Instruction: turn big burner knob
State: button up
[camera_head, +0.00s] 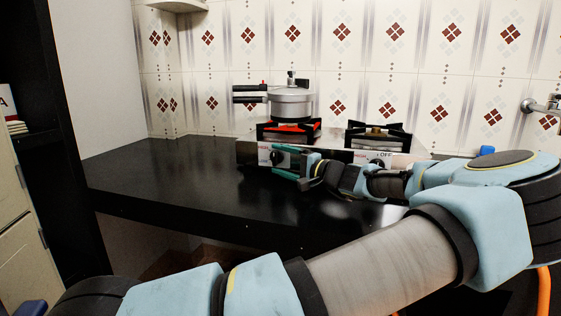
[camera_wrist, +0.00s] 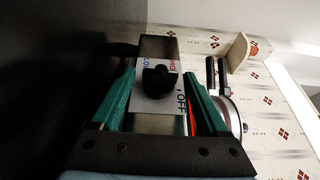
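The stove (camera_head: 330,155) stands on the black counter with a pale front panel. A black burner knob (camera_wrist: 160,78) sits on that panel between "LOW", "HIGH" and "OFF" marks, below the left burner (camera_head: 289,131). My gripper (camera_wrist: 160,74) has its two teal fingers spread either side of this knob, with a visible gap on both sides in the wrist view. In the head view, my gripper (camera_head: 283,160) is at the left end of the panel, and its fingers partly cover the area by the knob. A second knob (camera_head: 381,163) is on the right, partly hidden by my arm.
A silver pressure cooker (camera_head: 290,104) with a black handle pointing left stands on the left burner. The right burner (camera_head: 378,134) is bare. The black counter (camera_head: 170,175) is clear to the left. A tiled wall (camera_head: 365,50) stands behind, and a tap (camera_head: 540,106) is far right.

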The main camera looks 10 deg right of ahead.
jog(key=shift+o, duration=0.2)
jog(key=shift+s, duration=0.1)
jog(key=v, duration=1)
jog(key=shift+s+d+b, duration=0.2)
jog(key=shift+s+b, duration=0.05)
jog(key=shift+b, duration=0.05)
